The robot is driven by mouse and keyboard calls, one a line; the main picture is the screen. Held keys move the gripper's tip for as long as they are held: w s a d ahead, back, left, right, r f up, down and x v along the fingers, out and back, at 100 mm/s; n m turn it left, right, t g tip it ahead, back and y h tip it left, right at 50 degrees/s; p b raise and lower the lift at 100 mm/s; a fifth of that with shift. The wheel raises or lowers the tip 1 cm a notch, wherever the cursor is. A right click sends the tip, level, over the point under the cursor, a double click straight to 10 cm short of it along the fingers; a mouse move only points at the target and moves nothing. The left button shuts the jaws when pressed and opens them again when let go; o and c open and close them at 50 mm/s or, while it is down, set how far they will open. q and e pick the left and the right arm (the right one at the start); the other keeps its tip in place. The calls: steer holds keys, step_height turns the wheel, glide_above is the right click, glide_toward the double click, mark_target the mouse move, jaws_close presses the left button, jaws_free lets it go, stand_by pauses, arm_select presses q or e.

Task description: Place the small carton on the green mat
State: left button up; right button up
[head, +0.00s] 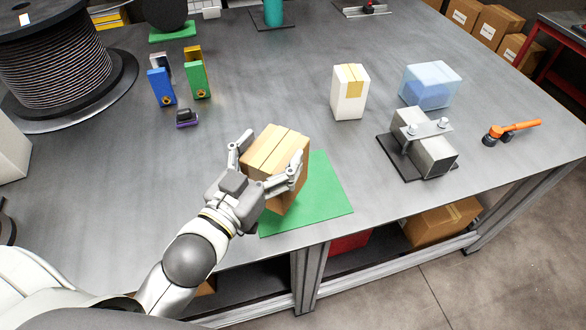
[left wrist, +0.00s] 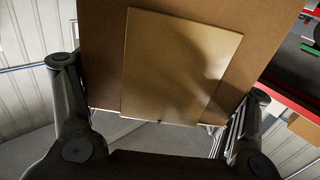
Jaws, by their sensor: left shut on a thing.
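The small brown carton (head: 272,152) is held in my left gripper (head: 268,163), with one finger on each side of it. The green mat (head: 325,195) lies flat near the table's front edge. The carton is over the mat's left part and hides some of it; I cannot tell whether its bottom touches the mat. In the left wrist view the carton (left wrist: 105,60) fills the upper middle between the two fingers of my left gripper (left wrist: 160,85), a paler panel on its near face. My right gripper is not in view.
A white carton (head: 349,95), a clear bluish box (head: 431,80) and a metal block fixture (head: 425,150) stand right of the mat. An orange-handled tool (head: 512,130) lies at the right. Blue (head: 160,88) and green (head: 197,80) holders and a cable spool (head: 60,60) stand left.

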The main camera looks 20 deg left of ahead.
mark_target(279, 147)
arm_select(q)
steer(key=shift+w+d+f+b, duration=0.15)
steer(key=shift+w+f+b, duration=0.35)
steer(key=shift+w, duration=0.3)
steer(key=shift+w+d+p, duration=0.1)
steer(key=shift+w+p, duration=0.65)
steer(key=w+d+f+p, duration=0.1)
steer(key=w+f, duration=0.4)
steer(key=f, duration=0.4)
steer(key=shift+f+p, duration=0.2)
steer(key=shift+p, duration=0.1)
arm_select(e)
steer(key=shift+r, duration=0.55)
arm_select(q)
steer(key=shift+w+f, duration=0.1)
steer(key=o, duration=1.4)
steer(key=shift+f, duration=0.1)
steer(key=shift+o, duration=0.2)
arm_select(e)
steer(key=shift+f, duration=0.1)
